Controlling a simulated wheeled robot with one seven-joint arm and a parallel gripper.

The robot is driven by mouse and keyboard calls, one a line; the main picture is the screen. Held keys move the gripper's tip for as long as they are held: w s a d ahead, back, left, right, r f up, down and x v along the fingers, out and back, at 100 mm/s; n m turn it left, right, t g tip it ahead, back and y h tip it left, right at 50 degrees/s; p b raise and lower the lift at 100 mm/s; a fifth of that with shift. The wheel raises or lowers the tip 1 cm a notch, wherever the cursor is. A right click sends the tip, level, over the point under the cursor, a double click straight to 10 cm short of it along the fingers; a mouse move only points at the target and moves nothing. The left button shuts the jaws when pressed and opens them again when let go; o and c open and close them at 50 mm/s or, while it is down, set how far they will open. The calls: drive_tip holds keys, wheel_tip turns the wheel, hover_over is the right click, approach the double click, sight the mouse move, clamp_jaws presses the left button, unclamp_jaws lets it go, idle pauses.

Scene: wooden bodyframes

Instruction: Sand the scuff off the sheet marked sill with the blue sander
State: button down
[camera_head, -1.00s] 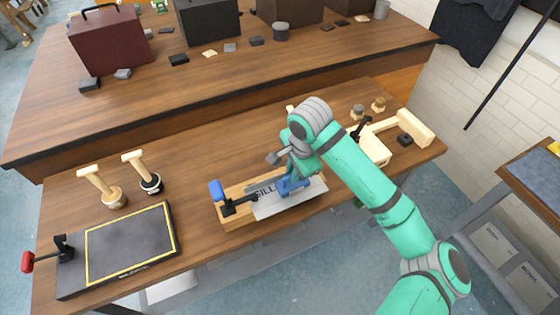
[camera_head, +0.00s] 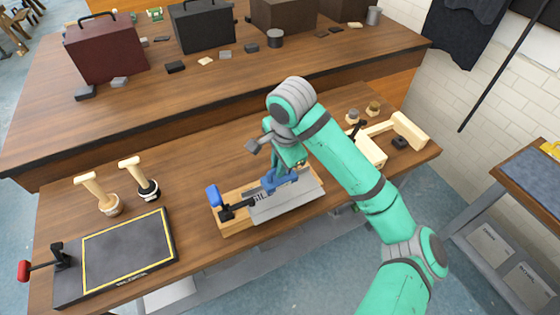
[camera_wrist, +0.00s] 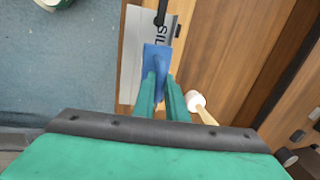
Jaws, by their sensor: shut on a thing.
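The sheet marked sill (camera_head: 290,197) is a grey plate lying on a light wooden board (camera_head: 236,227) at the front of the bench. A clamp with a blue handle (camera_head: 214,196) stands at the board's left end, over the sheet's left side. My gripper (camera_head: 280,172) is shut on the blue sander (camera_head: 283,181), which is at the sheet's far edge. In the wrist view the blue sander (camera_wrist: 157,57) sits between my fingers (camera_wrist: 160,88) and covers part of the lettering on the sheet (camera_wrist: 133,62). I cannot tell whether it touches the sheet. No scuff can be made out.
A black board with a yellow outline (camera_head: 128,252) and a red-handled clamp (camera_head: 25,270) lies at left. Two wooden-handled tools (camera_head: 98,192) (camera_head: 140,178) stand behind it. Pale wooden parts (camera_head: 372,150) lie at right. A white-headed mallet (camera_wrist: 196,101) lies near my gripper.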

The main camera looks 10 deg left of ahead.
drive_tip(key=shift+s+a+r, duration=0.2)
drive_tip(key=shift+a+r, duration=0.05)
drive_tip(key=shift+r, duration=0.5)
drive_tip(key=shift+d+r, duration=0.2)
drive_tip(key=shift+d, duration=0.3)
drive_tip(key=shift+a, duration=0.2)
